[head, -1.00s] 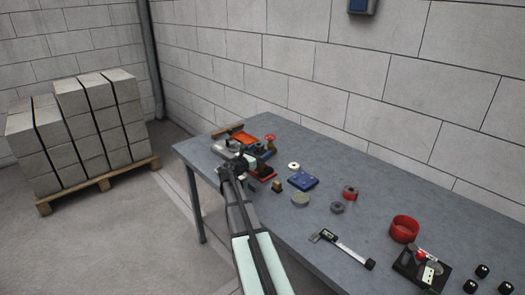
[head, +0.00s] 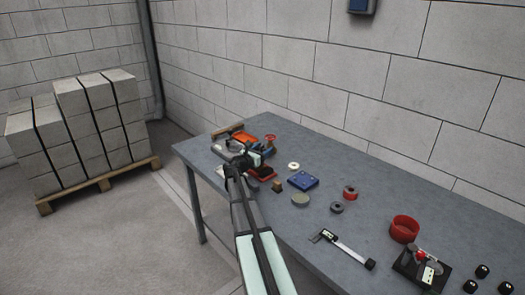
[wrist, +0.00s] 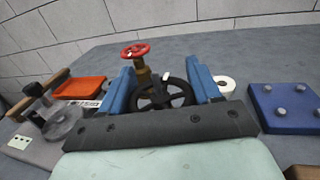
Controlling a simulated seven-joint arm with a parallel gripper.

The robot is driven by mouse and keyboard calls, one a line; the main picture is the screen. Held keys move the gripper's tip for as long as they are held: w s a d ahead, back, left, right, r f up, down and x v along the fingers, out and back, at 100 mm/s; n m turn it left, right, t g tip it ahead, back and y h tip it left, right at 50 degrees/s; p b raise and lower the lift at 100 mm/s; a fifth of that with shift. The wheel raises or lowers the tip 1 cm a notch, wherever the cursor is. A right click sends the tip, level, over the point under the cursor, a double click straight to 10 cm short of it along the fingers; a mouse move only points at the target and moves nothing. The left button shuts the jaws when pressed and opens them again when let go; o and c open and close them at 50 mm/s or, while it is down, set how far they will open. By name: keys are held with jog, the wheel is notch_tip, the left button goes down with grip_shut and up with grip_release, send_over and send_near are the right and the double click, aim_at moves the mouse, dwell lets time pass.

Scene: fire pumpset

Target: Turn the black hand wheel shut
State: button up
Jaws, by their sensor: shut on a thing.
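The black hand wheel (wrist: 167,97) shows in the wrist view between the two blue fingers of my gripper (wrist: 160,80). It has spokes and a pale mark on its hub, and the dark gripper body hides its lower part. My gripper is shut on the wheel, with one finger at each side. A brass valve body (wrist: 143,74) with a smaller red hand wheel (wrist: 135,51) stands just behind. In the head view my gripper (head: 249,160) is at the far left end of the table and hides the black wheel.
Left of the valve lie an orange-red tray (wrist: 80,89) and a clear round part (wrist: 64,124). To the right are a white ring (wrist: 225,86) and a blue block with studs (wrist: 283,107).

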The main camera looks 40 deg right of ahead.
jog(key=c, duration=0.4)
jog(key=shift+d+m+g, duration=0.1)
jog(key=shift+m+g, duration=1)
jog(key=shift+g, duration=0.6)
jog(key=m+g, duration=0.2)
jog(key=g, duration=0.1)
jog(key=shift+s, duration=0.2)
jog(key=shift+s+m+g, duration=0.15)
jog(key=shift+m+g, duration=0.15)
jog(key=shift+g, duration=0.3)
jog(key=o, duration=1.1)
jog(key=shift+c, duration=0.2)
